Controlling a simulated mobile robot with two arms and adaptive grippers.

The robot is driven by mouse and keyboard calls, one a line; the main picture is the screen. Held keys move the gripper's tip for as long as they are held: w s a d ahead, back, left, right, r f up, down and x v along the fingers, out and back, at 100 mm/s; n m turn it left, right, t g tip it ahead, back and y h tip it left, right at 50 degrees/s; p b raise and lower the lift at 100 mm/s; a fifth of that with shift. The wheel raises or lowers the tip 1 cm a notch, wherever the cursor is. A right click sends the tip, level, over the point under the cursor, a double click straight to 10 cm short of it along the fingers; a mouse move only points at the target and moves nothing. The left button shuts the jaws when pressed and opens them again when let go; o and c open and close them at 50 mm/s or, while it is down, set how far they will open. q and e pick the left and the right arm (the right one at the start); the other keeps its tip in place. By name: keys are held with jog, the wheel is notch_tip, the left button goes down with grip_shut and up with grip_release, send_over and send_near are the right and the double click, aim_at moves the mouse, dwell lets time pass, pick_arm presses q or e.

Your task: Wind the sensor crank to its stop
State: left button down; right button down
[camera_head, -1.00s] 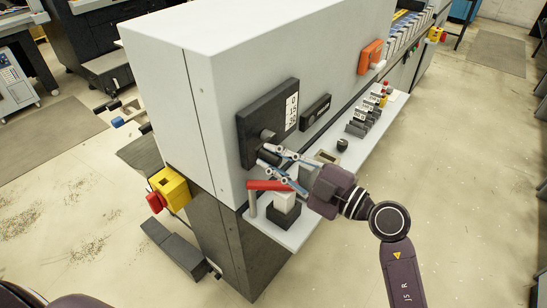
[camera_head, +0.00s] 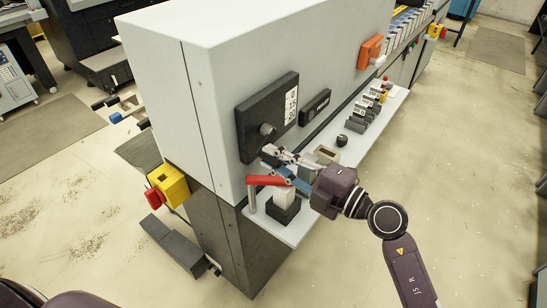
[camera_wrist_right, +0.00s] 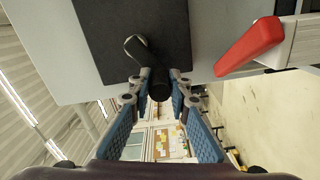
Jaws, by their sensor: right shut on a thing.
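The sensor crank (camera_wrist_right: 138,46) is on the black panel on the end of the grey machine. Its round hub (camera_head: 267,130) shows in the head view, and the rest is mostly behind my fingers. In the right wrist view its metal arm runs from the panel to a dark cylindrical handle (camera_wrist_right: 160,86). My right gripper (camera_head: 272,156) is shut on this handle, below the hub. In the wrist view its fingertips (camera_wrist_right: 157,77) lie on both sides of the handle. My left gripper is not in view.
A red lever (camera_head: 267,181) and a white block (camera_head: 286,195) on a dark base sit close below my right fingers. The grey shelf (camera_head: 296,232) carries several small parts. A yellow box (camera_head: 173,186) with a red button juts from the machine's left corner. Open floor lies to the right.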

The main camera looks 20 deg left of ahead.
jog(key=n, duration=0.1)
jog(key=w+f+n+b, duration=0.1)
jog(key=n, duration=0.1)
jog(key=f+n+b, duration=0.1)
jog(key=shift+w+d+n, duration=0.15)
jog(key=shift+d+n, duration=0.1)
jog(key=shift+n, duration=0.05)
jog(key=n+b, duration=0.1)
jog(key=w+n+b, duration=0.1)
jog(key=shift+d+f+n, duration=0.2)
jog(key=shift+f+n, duration=0.15)
jog(key=shift+n, duration=0.05)
jog(key=n+b, duration=0.1)
jog(key=w+n+b, duration=0.1)
jog(key=shift+d+f+n+b, duration=0.2)
jog(key=shift+n+b, duration=0.2)
jog(key=w+n+b, duration=0.1)
jog(key=n+b, duration=0.1)
jog(key=w+n+b, duration=0.1)
jog(key=n+b, duration=0.2)
jog(key=w+d+r+n+b, duration=0.1)
jog(key=n+b, duration=0.1)
jog(key=shift+r+n, duration=0.1)
jog(key=shift+n, duration=0.2)
jog(key=shift+w+b, duration=0.1)
jog(key=shift+b, duration=0.2)
jog(key=shift+r, duration=0.1)
